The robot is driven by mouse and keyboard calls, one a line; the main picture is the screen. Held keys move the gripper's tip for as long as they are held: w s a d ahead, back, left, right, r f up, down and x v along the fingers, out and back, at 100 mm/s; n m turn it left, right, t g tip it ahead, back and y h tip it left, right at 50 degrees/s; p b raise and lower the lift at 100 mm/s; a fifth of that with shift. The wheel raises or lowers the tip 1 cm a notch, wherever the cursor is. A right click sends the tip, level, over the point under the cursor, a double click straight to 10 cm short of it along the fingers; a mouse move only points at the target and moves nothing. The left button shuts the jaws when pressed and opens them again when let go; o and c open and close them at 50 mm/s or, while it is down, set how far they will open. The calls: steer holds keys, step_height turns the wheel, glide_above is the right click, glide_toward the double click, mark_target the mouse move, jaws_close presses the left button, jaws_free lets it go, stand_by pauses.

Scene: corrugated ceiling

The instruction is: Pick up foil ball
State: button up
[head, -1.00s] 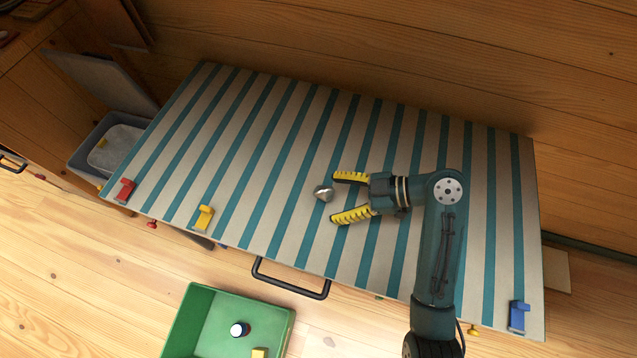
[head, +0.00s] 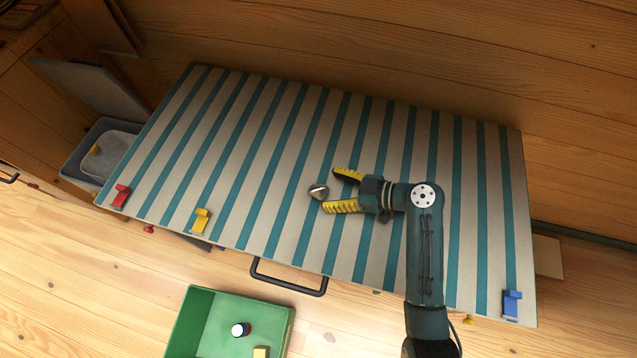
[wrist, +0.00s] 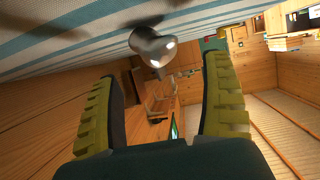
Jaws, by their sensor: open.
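The foil ball (head: 318,191) is a small shiny silver lump on the striped tabletop, near its middle. My gripper (head: 341,190) has yellow ribbed fingers spread apart, with the tips pointing left. The ball sits just left of the fingertips, roughly in line with the gap. In the wrist view the foil ball (wrist: 153,47) shows beyond the two fingers of my gripper (wrist: 160,85), towards the top. Nothing is between the fingers. I cannot tell whether a fingertip touches the ball.
The teal-and-white striped table (head: 262,165) is otherwise bare around the ball. Red (head: 120,196), yellow (head: 201,221) and blue (head: 512,304) clips sit on its front edge. A green bin (head: 205,330) stands below in front, and a grey bin (head: 85,150) at left.

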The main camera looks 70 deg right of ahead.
mark_target(321, 187)
steer(key=x, duration=0.4)
steer(key=shift+w, duration=0.15)
steer(key=shift+c, duration=0.4)
steer(key=c, duration=0.9)
